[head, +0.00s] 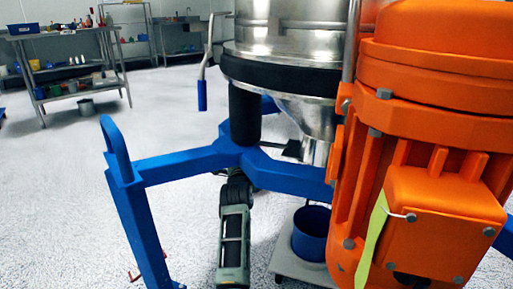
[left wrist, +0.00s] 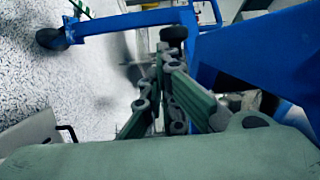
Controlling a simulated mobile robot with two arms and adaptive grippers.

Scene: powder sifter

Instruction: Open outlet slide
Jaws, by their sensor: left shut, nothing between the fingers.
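The steel sifter's outlet cone (head: 305,112) hangs under a black band, with a short steel spout (head: 314,152) below it. A dark flat piece (head: 289,149), possibly the outlet slide, sticks out left of the spout. My left arm's green and black end is low in the head view, in front of the blue frame and below and left of the spout. In the left wrist view my left gripper (left wrist: 162,52) has its fingers together and empty, near the blue frame. The slide cannot be made out in that view. My right gripper is out of view.
The blue frame (head: 185,163) spans left of the spout. A blue bucket (head: 310,246) stands on a grey platform (head: 288,266) below. A large orange motor (head: 435,120) blocks the right side. Steel tables stand far back left; the pale floor between is open.

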